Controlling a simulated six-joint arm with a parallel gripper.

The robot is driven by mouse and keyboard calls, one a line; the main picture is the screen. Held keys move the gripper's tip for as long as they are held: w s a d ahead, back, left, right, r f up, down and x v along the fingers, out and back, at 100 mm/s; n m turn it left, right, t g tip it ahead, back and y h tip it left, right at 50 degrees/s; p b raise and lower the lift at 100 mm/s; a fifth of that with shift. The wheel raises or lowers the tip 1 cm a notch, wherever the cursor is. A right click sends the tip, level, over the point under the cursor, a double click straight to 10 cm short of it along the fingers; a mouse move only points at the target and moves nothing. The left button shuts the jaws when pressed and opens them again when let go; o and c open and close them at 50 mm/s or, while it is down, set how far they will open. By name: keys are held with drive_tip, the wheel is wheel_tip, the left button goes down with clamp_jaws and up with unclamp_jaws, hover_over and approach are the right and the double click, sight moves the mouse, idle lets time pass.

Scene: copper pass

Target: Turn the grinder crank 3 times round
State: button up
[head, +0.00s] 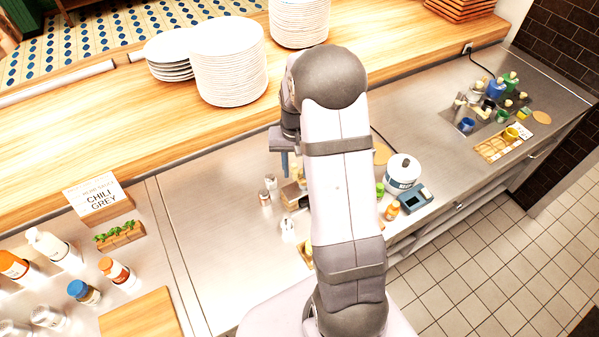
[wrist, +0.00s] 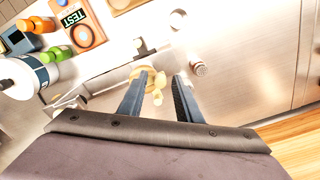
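My gripper (wrist: 160,75) points down at the steel counter, and its two dark blue fingers stand apart in the wrist view. Pale yellow rounded pieces (wrist: 157,97) show in the gap between the fingers, and I cannot tell that either finger touches them. In the head view my gripper (head: 284,162) is partly hidden behind my arm. A brown wooden block (head: 291,194) shows just below it; it may be part of the grinder, but I cannot tell. No crank is clearly visible, and my arm and fingers cover much of this area.
Small shakers (head: 270,181) stand left of the block; one also shows in the wrist view (wrist: 199,69). A white pot (head: 403,172), a blue-grey device (head: 414,200) and an orange jar (head: 392,211) stand to the right. Plate stacks (head: 228,62) stand on the wooden shelf. Bare steel counter (head: 215,230) lies left.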

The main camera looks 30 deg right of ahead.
drive_tip(key=shift+r, duration=2.95)
drive_tip(key=shift+w+n, duration=0.2)
drive_tip(key=shift+n, duration=0.1)
drive_tip(key=s+a+f+n+b, duration=0.2)
drive_tip(key=s+a+f+b, duration=0.2)
drive_tip(key=s, duration=0.5)
drive_tip(key=s+a+f+n+b, duration=0.3)
drive_tip(key=s+a+f+b, duration=0.1)
drive_tip(key=s+a, duration=0.5)
drive_tip(key=shift+s+a+f+b, duration=0.3)
drive_tip(key=shift+b, duration=0.6)
